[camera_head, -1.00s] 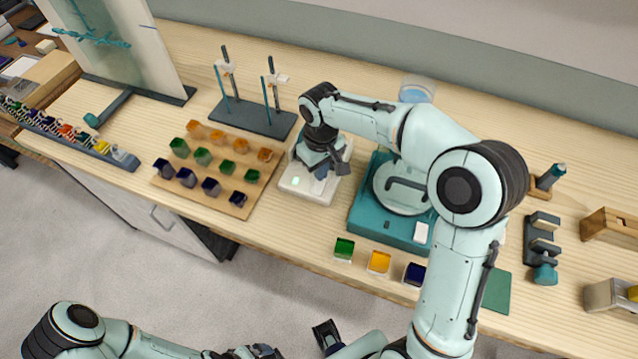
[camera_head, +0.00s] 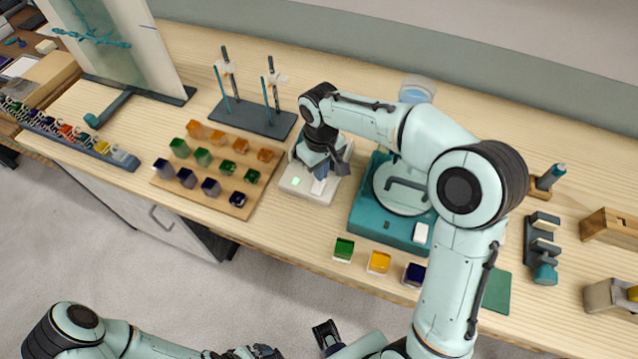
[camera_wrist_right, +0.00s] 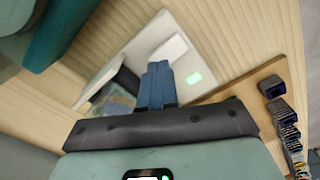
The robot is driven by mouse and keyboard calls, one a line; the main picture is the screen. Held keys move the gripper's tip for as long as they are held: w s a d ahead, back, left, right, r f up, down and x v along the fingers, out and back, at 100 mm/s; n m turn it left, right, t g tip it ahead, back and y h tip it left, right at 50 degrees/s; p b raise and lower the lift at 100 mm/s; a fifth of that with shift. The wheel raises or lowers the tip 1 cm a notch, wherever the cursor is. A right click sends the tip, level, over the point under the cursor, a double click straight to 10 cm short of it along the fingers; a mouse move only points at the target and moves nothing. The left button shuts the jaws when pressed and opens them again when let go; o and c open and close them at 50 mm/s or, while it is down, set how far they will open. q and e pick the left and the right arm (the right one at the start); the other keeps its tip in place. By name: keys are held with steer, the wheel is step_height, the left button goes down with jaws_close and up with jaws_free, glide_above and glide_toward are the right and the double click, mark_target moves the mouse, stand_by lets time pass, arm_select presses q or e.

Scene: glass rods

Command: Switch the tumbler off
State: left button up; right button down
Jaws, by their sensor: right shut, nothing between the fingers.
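The tumbler is probably the white rocker (camera_head: 318,186) on a low white device (camera_head: 300,194) on the bench. A small green light (camera_head: 296,181) glows beside it. In the right wrist view the rocker (camera_wrist_right: 168,50) and lit green patch (camera_wrist_right: 194,78) show just past my fingers. My right gripper (camera_head: 328,168) is shut and empty, its fingers low over the device by the rocker. Its blue fingertips show together in the wrist view (camera_wrist_right: 158,68). I cannot tell whether they touch it. My left gripper (camera_head: 262,352) is partly cut off at the bottom edge.
A teal machine (camera_head: 365,222) with a round lid stands right of the device. A wooden rack (camera_head: 240,211) of coloured glass cubes lies left, and a dark stand (camera_head: 255,120) behind. Several loose cubes, including a green one (camera_head: 343,249), sit near the front edge.

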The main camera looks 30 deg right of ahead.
arm_select(q)
steer(key=shift+s+f+b, duration=0.25)
steer(key=shift+f+b, duration=0.35)
steer(key=shift+f, duration=0.05)
arm_select(e)
steer(key=shift+f, duration=1)
arm_select(q)
steer(key=shift+r, duration=0.1)
arm_select(e)
steer(key=shift+r+p, duration=1.15)
steer(key=shift+r, duration=0.4)
steer(key=shift+r+p, duration=1.25)
steer(key=shift+r, duration=0.75)
arm_select(q)
step_height(320, 180, up, 5)
steer(key=w, duration=0.3)
steer(key=shift+r, duration=0.2)
steer(key=shift+s, duration=0.15)
arm_select(e)
steer(key=shift+f, duration=0.1)
